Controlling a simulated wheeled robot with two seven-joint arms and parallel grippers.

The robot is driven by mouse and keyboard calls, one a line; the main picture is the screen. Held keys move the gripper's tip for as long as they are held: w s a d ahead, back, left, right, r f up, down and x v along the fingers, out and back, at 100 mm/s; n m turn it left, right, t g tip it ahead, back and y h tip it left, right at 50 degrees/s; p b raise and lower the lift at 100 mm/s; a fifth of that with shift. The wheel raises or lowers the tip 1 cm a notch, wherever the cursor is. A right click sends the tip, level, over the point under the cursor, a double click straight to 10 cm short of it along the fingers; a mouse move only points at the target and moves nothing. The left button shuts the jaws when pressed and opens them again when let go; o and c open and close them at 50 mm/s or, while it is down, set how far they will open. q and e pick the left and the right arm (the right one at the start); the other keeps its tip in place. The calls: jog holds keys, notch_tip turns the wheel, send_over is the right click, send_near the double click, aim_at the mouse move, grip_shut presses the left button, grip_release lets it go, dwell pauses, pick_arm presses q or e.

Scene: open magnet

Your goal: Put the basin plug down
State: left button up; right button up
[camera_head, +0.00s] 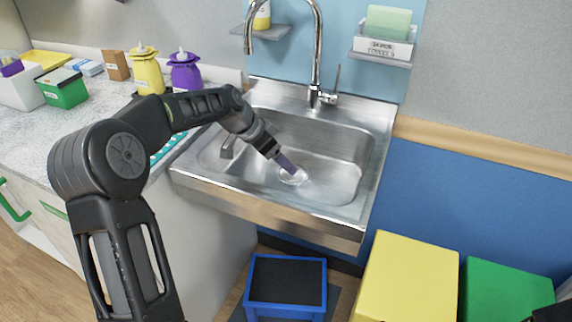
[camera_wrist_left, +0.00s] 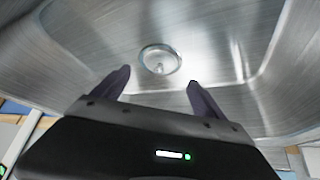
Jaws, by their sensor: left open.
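The basin plug (camera_head: 293,177) is a small round metallic disc on the floor of the steel sink basin (camera_head: 335,178). In the left wrist view the plug (camera_wrist_left: 160,60) is round with a small knob in its middle, and it lies at or over the drain; I cannot tell whether it is seated. My left gripper (camera_head: 287,163) reaches down into the basin just above the plug. In the wrist view its two purple fingers (camera_wrist_left: 159,80) are spread apart with nothing between them, and the plug shows beyond the tips.
The tall faucet (camera_head: 317,60) rises behind the basin. A granite counter (camera_head: 95,127) with yellow and purple bottles is at the left. A blue step stool (camera_head: 285,283) and a yellow box (camera_head: 410,275) stand on the floor below.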

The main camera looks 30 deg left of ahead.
pick_arm(q)
jog(key=v, duration=0.6)
